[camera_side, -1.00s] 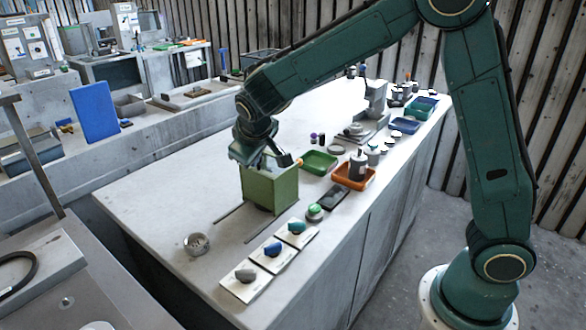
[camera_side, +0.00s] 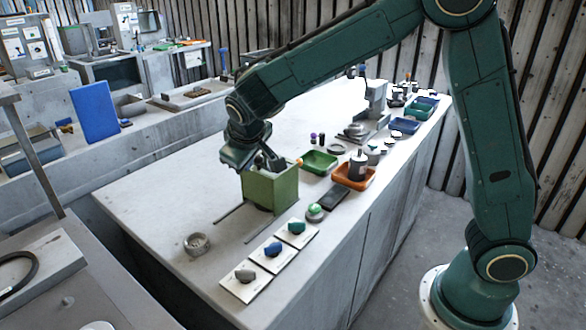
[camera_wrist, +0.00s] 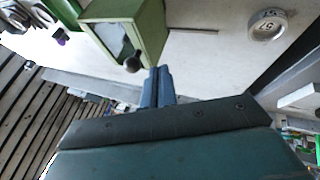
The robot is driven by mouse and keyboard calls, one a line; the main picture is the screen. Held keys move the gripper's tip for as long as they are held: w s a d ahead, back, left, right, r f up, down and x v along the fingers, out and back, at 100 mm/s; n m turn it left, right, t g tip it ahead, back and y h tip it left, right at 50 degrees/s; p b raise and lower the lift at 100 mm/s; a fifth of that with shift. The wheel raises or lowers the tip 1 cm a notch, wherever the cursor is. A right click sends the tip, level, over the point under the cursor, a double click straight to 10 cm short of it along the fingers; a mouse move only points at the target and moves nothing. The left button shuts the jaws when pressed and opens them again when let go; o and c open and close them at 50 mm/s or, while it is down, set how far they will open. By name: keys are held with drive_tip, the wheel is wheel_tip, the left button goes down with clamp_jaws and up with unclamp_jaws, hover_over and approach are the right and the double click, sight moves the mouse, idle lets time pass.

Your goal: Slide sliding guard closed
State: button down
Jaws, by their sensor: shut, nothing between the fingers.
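The green box-shaped guard (camera_side: 271,190) stands on the bench at the upper end of two dark rails (camera_side: 262,229). The rails run out from it toward the lower left. In the wrist view the guard (camera_wrist: 143,30) is at the top, with an opening in one face and a dark round knob (camera_wrist: 132,63) at its near edge. My gripper (camera_side: 273,161) is at the guard's far upper side in the side view. In the wrist view its fingers (camera_wrist: 158,74) are together and empty, just beside the knob. I cannot tell whether they touch the guard.
Several stones on white cards (camera_side: 272,254) lie to the right of the rails. A green tray (camera_side: 320,161) and an orange tray (camera_side: 354,177) stand right of the guard. The bench to the left is clear.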

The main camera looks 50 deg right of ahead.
drive_tip(key=v, duration=1)
drive_tip(key=shift+a, duration=0.45)
drive_tip(key=shift+r, duration=0.15)
drive_tip(key=s+d+r+y, duration=0.25)
drive_tip(key=s+d, duration=0.55)
drive_tip(key=s, duration=0.4)
drive_tip(key=s+f+m+y, duration=0.1)
drive_tip(key=s+f, duration=0.2)
drive_tip(key=s, duration=1.1)
drive_tip(key=shift+d+y, duration=0.35)
drive_tip(key=shift+d, duration=0.15)
drive_tip(key=c, duration=2.2)
unclamp_jaws()
